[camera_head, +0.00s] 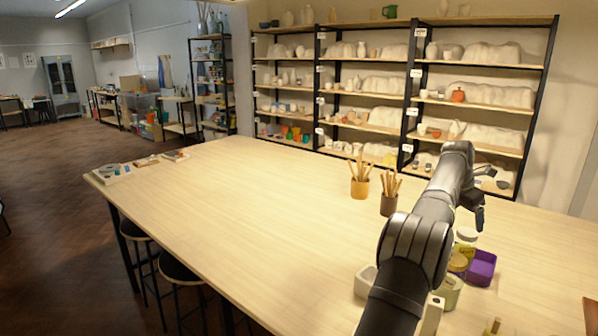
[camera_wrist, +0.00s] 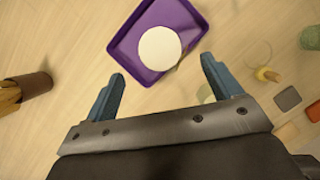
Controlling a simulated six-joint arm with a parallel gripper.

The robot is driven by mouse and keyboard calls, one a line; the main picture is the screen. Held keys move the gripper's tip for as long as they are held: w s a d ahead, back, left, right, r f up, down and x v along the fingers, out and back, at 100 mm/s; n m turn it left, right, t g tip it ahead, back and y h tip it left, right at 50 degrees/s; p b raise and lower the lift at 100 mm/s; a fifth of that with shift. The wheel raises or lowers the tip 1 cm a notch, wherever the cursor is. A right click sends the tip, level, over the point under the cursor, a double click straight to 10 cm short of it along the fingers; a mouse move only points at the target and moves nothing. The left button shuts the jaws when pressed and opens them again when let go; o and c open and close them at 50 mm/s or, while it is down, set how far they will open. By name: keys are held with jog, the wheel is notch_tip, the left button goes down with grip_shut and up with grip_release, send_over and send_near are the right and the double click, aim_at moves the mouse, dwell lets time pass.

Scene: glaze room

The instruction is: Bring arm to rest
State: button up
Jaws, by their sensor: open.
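My gripper (camera_head: 479,216) is at the end of my black arm, above the right part of the wooden table (camera_head: 250,200). In the wrist view its two blue fingers (camera_wrist: 163,72) are spread apart with nothing held between them. Below and ahead of the fingers is a purple tray (camera_wrist: 152,15), with a round white top (camera_wrist: 160,48) overlapping its middle. In the head view the purple tray (camera_head: 482,270) is partly hidden by a jar with a white lid (camera_head: 467,234). I cannot tell whether that jar stands in the tray.
Tan (camera_head: 359,187) and dark brown (camera_head: 388,204) tool cups stand left of my arm. A green container (camera_head: 450,294) and a yellowish jar (camera_head: 457,264) crowd beside my arm. Small items (camera_head: 112,172) lie at the far left table corner. The table's middle is clear. Pottery shelves (camera_head: 411,85) stand behind.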

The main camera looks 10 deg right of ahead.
aim_at(466, 232)
jog(key=x, duration=0.8)
jog(key=shift+f, duration=0.4)
jog(key=shift+a+r, duration=0.1)
jog(key=shift+r, duration=0.3)
